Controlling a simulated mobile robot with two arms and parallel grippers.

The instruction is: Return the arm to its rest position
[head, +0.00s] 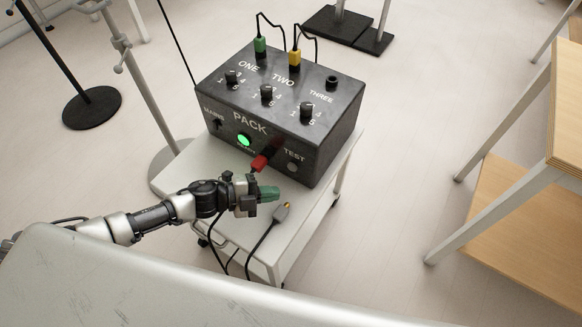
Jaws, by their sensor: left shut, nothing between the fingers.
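My left arm comes in from the left, low over the white cart. Its gripper (267,193) has green fingertips, is shut and holds nothing. It is in front of the dark control box (335,140), apart from the box's front face. A red plug (262,160) sits at the front of the box, just beyond the gripper. A grey plug with a gold-coloured tip (281,212) lies on the cart to the right of the gripper. My right gripper is out of view.
The box stands on the white cart (318,217). A green plug (260,45) and a yellow plug (295,57) stand in its top; the socket by THREE (332,82) is empty. A metal stand (140,75) rises behind the arm. A wooden shelf unit (515,215) is at right, with clear floor between.

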